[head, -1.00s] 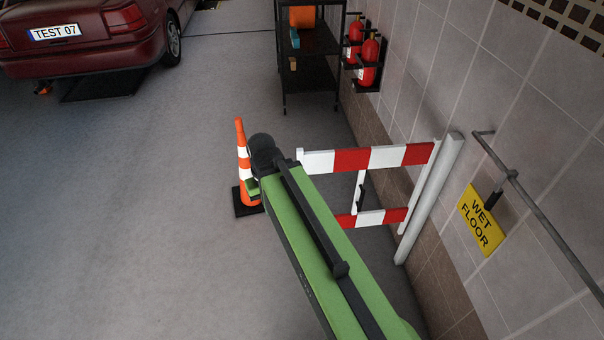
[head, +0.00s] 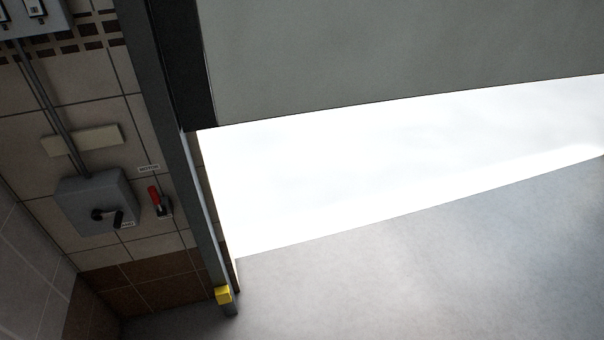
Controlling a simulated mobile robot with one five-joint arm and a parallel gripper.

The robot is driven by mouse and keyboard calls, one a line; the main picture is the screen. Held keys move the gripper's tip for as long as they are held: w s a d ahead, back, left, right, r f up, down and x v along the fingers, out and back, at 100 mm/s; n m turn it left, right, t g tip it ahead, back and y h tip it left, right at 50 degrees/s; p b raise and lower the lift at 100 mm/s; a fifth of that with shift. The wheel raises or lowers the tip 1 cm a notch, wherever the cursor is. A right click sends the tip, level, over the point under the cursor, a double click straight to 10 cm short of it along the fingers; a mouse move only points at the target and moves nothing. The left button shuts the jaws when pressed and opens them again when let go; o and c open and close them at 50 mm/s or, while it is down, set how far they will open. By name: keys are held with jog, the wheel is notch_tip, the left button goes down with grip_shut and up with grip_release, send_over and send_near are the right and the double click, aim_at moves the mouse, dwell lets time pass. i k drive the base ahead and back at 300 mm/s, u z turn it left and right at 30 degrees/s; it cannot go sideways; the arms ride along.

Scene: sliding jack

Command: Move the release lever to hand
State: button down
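The release lever (head: 154,196) appears to be the small red handle on the tiled wall at the left of the head view. It points up and slightly left from a dark base (head: 164,211). A small white label (head: 149,168) above it seems to read "MOTOR"; any other marking is too small to read. My gripper and arm are not in view now, so nothing of mine is seen at the lever.
A grey switch box (head: 97,203) with a black rotary handle is left of the lever. A grey door post (head: 190,170) with a yellow block (head: 223,294) stands to its right. The grey door (head: 400,50) is partly raised over a bright opening. The floor (head: 430,250) is clear.

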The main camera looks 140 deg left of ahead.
aim_at(152, 191)
jog(key=u, duration=1.25)
jog(key=k, duration=0.25)
jog(key=u, duration=3.7)
jog(key=k, duration=1.05)
jog(key=u, duration=0.3)
jog(key=i, duration=1)
